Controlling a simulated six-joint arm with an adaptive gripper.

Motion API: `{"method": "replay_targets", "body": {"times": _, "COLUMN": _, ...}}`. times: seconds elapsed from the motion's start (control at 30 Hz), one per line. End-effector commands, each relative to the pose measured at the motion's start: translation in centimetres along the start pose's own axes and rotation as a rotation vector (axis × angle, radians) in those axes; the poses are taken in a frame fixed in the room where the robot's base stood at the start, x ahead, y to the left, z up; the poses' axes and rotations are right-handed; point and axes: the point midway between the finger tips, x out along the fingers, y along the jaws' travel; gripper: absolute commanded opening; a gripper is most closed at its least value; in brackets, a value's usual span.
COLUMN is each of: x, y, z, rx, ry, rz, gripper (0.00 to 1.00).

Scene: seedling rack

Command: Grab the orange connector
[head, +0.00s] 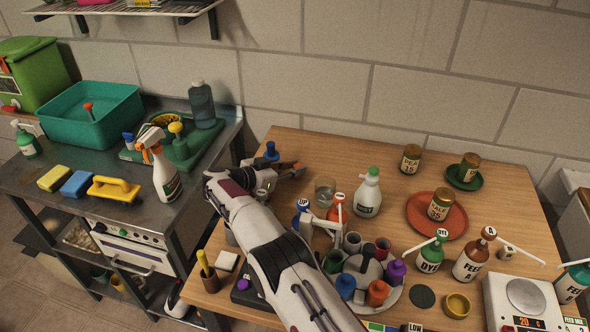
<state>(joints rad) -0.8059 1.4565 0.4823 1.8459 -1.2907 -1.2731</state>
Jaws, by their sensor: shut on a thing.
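My gripper (292,171) is above the left part of the wooden table, near its back edge, pointing right. Its dark fingers are shut on a small orange piece (297,165), which appears to be the orange connector; only a little of it shows between the fingers. An orange cup-like piece (377,293) also stands on the pale round plate (391,298) at the front, apart from my gripper.
A clear glass (325,191) and a white bottle (368,193) stand right of my gripper. A blue-topped item (271,150) is close behind it. Jars, a red plate (422,214), pump bottles and a scale (524,302) fill the right side. Bare wood shows at the back middle.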

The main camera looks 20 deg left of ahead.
Motion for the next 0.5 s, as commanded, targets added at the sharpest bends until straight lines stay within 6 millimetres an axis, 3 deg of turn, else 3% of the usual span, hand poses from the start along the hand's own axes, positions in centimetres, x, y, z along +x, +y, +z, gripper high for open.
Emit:
{"method": "replay_targets", "body": {"times": 0.27, "x": -0.5, "y": 0.0, "z": -1.4, "rx": 0.002, "ry": 0.001, "rz": -0.001, "gripper": 0.09}}
{"method": "replay_targets", "body": {"times": 0.5, "x": -1.5, "y": -0.1, "z": -4.2, "rx": 0.002, "ry": 0.001, "rz": -0.001, "gripper": 0.09}}
